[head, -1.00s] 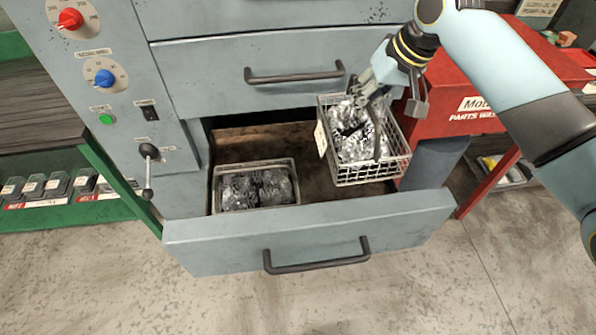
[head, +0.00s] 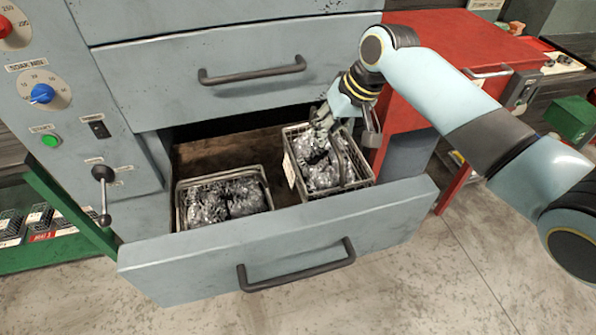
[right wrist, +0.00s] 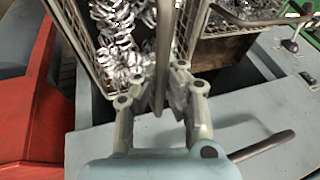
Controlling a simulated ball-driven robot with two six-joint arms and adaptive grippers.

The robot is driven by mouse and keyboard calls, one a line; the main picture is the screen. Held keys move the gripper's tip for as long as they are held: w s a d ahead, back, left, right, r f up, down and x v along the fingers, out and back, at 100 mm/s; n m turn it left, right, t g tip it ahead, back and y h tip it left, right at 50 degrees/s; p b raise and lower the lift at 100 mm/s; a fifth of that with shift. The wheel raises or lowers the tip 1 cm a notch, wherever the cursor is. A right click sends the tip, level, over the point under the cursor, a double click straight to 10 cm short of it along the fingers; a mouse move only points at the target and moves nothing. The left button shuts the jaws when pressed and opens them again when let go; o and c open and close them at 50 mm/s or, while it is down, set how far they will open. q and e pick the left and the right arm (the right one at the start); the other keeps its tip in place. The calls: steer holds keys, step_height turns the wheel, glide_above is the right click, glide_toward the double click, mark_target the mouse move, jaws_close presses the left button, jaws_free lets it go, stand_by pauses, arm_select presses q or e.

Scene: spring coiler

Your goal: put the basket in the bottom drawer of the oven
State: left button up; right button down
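The wire basket (head: 328,188), filled with shiny metal springs and carrying a pale tag, is at the right side of the pulled-out bottom drawer (head: 290,240). Its lower part is behind the drawer's front panel, so I cannot tell whether it rests on the drawer floor. My right gripper (head: 325,112) is above the basket, shut on its handle. In the right wrist view the handle (right wrist: 164,50) runs between the fingers (right wrist: 160,98), with the basket (right wrist: 95,58) beyond. The grey oven (head: 110,80) stands behind the drawer. My left gripper is out of view.
A second basket of springs (head: 222,200) sits in the drawer's left part, a gap away. A closed drawer with a dark handle (head: 252,70) is above. The red parts washer (head: 450,45) stands close on the right. Green shelving (head: 70,215) is at left.

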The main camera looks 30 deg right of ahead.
mark_target(325, 155)
step_height(325, 155, down, 7)
steer(key=shift+f, duration=0.1)
stand_by(0.3)
steer(key=c, duration=2.1)
jaws_free()
steer(key=shift+f, duration=0.1)
steer(key=o, duration=0.6)
steer(key=p+v, duration=0.1)
steer(key=v, duration=1.1)
steer(key=shift+s, duration=0.1)
